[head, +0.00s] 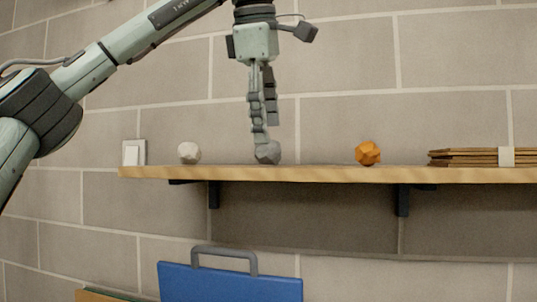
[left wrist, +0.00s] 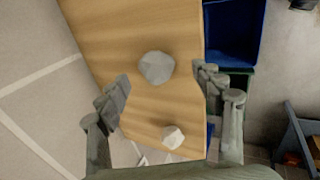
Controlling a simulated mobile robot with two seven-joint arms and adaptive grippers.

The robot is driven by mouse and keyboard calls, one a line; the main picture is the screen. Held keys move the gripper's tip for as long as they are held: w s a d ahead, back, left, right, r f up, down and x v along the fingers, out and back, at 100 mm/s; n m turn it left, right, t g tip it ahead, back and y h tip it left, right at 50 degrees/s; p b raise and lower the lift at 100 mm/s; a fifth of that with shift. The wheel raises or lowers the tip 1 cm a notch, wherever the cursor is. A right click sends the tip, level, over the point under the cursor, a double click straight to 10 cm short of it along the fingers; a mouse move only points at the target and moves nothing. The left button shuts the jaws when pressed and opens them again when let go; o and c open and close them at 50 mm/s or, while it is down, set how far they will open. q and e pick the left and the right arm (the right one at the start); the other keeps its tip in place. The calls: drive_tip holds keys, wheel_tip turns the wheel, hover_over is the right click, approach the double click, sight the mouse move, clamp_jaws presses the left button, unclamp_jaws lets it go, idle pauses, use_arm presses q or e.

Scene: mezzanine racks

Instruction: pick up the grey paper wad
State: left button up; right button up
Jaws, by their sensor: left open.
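The grey paper wad (head: 268,153) sits on the wooden shelf (head: 320,174), left of its middle. In the left wrist view the wad (left wrist: 157,68) lies between and slightly beyond the fingertips. My left gripper (head: 263,137) points down right above the wad, with its fingertips near its top. In the left wrist view my left gripper (left wrist: 161,78) is open, one finger on each side, with nothing held. I cannot tell whether a finger touches the wad. My right gripper is in neither view.
A white wad (head: 189,152) and a small white square frame (head: 133,152) stand to the left. An orange wad (head: 367,152) and a banded cardboard stack (head: 470,158) lie to the right. A brick wall (head: 345,60) is close behind. A blue handled case (head: 230,284) is below.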

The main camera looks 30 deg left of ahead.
sight(269, 153)
use_arm(q)
drive_tip(key=x, duration=0.3)
drive_tip(key=shift+w+a, duration=0.15)
drive_tip(key=shift+w, duration=0.25)
drive_tip(key=shift+w+f, duration=0.1)
drive_tip(key=shift+f, duration=0.3)
drive_tip(key=c, duration=0.9)
